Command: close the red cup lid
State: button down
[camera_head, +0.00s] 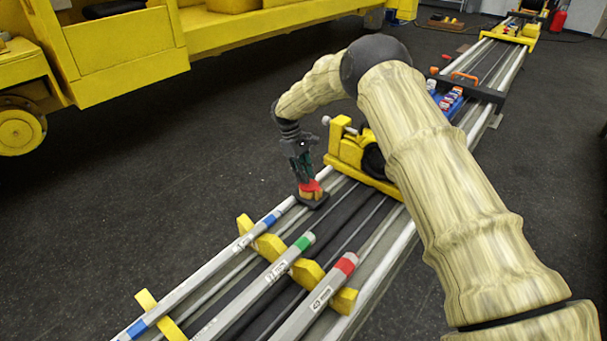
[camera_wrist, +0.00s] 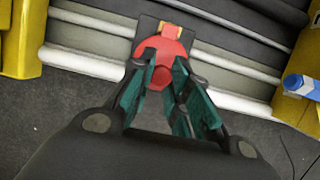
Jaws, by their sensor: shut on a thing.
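The red cup lid (camera_wrist: 163,50) lies between my fingertips in the wrist view, with a small red-orange tab at its far side. In the head view the red lid (camera_head: 309,186) sits above a small yellow-orange body on a dark base plate (camera_head: 316,201) at the rail's left edge. My gripper (camera_head: 306,178) points down onto it from above. In the wrist view my gripper (camera_wrist: 165,78) has its green-padded fingers close together and shut on a red knob on the lid. The fingers hide part of the lid, and I cannot tell whether it is fully seated.
A yellow clamp block (camera_head: 362,158) stands on the rails just right of my gripper. Rods with blue, green and red bands (camera_head: 290,262) lie on yellow holders in front. Dark floor (camera_head: 130,190) is free to the left, below a yellow vehicle (camera_head: 120,55).

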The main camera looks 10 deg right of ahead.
jog(key=shift+s+a+f, duration=0.1)
jog(key=shift+a+f, duration=0.05)
jog(key=shift+f, duration=0.1)
jog(key=c, duration=1.3)
grip_release()
jog(key=shift+c, duration=0.2)
jog(key=shift+w+f, duration=0.1)
jog(key=shift+w, duration=0.1)
jog(key=shift+r, duration=0.2)
jog(key=v, duration=1.1)
jog(key=shift+w+r, duration=0.1)
jog(key=shift+r, duration=0.2)
